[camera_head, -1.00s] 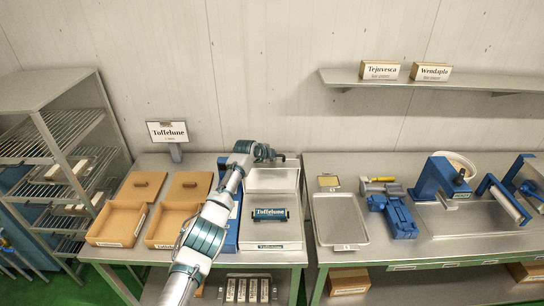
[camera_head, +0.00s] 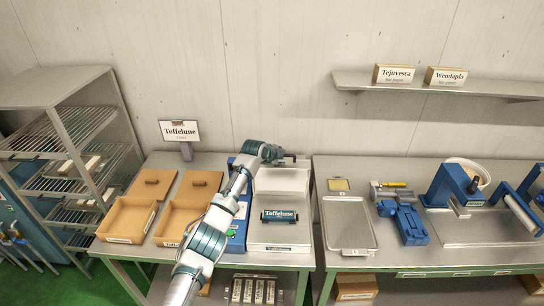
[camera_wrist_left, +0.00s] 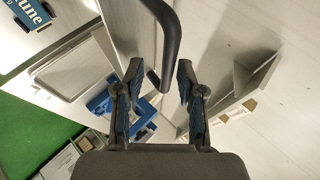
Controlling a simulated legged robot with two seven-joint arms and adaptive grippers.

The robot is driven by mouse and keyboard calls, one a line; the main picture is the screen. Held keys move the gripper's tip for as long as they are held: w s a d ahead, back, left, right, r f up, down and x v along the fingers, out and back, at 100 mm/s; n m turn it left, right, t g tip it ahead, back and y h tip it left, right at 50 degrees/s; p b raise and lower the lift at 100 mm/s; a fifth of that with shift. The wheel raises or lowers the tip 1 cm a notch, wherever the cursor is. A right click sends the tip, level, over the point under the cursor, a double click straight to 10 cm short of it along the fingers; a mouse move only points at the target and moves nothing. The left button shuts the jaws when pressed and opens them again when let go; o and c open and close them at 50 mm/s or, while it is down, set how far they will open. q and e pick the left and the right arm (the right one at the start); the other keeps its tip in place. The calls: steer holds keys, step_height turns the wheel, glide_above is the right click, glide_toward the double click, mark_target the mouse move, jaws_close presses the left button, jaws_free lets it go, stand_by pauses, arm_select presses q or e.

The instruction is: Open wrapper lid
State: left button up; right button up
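The wrapper is a white machine with a blue side panel (camera_head: 236,232) on the left bench. Its pale lid (camera_head: 282,181) appears raised at the back, behind the white bed (camera_head: 280,238). A dark roll with a "Toffelune" label (camera_head: 279,215) lies across it; part of the label shows in the left wrist view (camera_wrist_left: 31,14). My left gripper (camera_head: 279,157) is at the lid's top edge. In the left wrist view, the dark handle bar (camera_wrist_left: 166,35) passes between the separated fingers of my left gripper (camera_wrist_left: 160,72), with gaps visible. My right gripper is out of view.
Open cardboard boxes (camera_head: 128,219) stand left of the wrapper, beside a sign (camera_head: 179,131). A metal tray (camera_head: 348,224) and blue machines (camera_head: 408,222) stand on the right bench. A wall shelf (camera_head: 430,87) hangs above. A wire rack (camera_head: 75,145) is far left.

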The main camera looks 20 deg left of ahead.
arm_select(q)
steer(key=v, duration=1)
steer(key=shift+s, duration=0.15)
